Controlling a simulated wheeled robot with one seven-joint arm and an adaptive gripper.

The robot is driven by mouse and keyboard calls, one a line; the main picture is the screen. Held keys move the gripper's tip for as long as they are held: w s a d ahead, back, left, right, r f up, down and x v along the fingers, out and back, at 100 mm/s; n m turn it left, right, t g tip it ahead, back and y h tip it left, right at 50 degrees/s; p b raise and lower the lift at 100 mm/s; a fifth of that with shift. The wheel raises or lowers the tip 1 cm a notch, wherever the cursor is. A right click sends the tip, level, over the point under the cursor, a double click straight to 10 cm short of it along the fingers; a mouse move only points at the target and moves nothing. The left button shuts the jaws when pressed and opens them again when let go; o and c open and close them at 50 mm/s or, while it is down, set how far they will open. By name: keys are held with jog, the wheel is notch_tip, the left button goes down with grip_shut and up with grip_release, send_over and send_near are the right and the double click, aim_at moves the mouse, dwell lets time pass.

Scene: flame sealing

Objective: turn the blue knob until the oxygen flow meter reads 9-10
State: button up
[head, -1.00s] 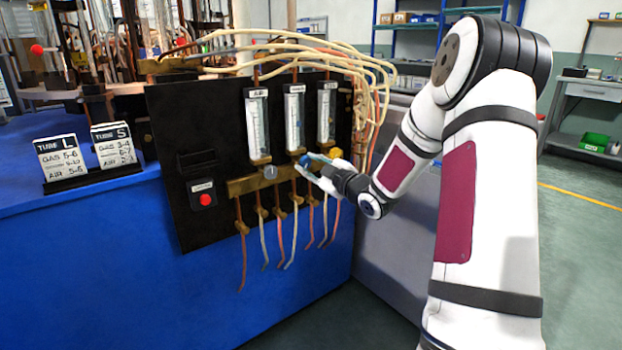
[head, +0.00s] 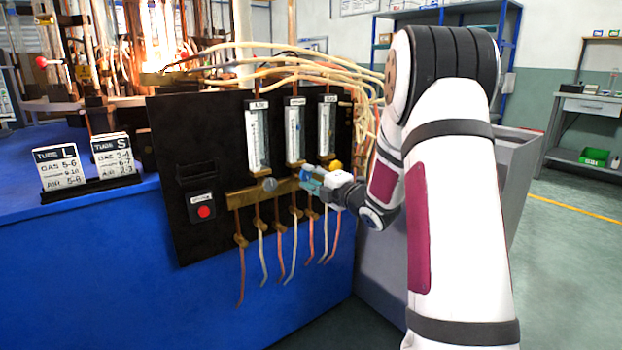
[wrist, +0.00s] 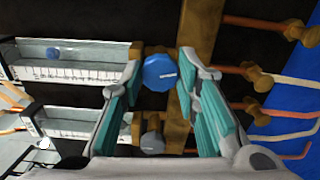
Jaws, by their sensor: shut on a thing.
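The blue knob (wrist: 159,72) sits on the brass manifold, between my fingertips in the wrist view. My gripper (wrist: 160,58) is shut on it, with a teal-padded finger on each side. The same meter lies sideways in the wrist view (wrist: 90,72), with a blue float (wrist: 53,53) toward the end away from the knob. The scale numbers are not legible.
A grey knob (head: 269,184) is left of my gripper and a yellow knob (head: 335,165) is close on its right. Hoses hang below the brass manifold (head: 240,197). A red button (head: 204,212) and two setting cards (head: 60,167) are farther left.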

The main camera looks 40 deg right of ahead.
jog(key=shift+n, duration=0.5)
jog(key=o, duration=1.2)
jog(key=shift+c, duration=0.2)
jog(key=s, duration=1.2)
jog(key=shift+d, duration=0.15)
jog(key=shift+w, duration=0.1)
